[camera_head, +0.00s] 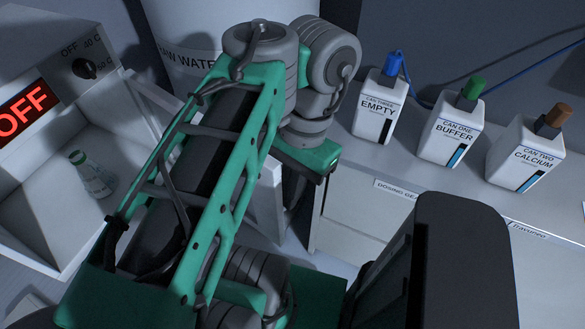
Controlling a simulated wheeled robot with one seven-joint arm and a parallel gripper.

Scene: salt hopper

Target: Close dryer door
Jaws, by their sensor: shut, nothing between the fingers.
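The dryer (60,217) is a white box at the left with a red OFF display (22,112) and a dial (86,68). Its front is open, and a small clear bottle with a green cap (92,174) lies tilted inside. A white panel, seemingly the dryer door (268,200), stands swung out to the right; my green arm hides much of it. My gripper (297,188) is below the grey wrist, beside the door's right end. It is shut and empty, its fingertips mostly hidden. I cannot tell whether it touches the door.
A raw water tank (180,62) stands behind my arm. On the counter (400,185) at the right are white cans: can three, empty, blue cap (378,110); can one, buffer, green cap (450,130); can two, calcium, brown cap (525,150). A blue hose (500,70) runs behind them.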

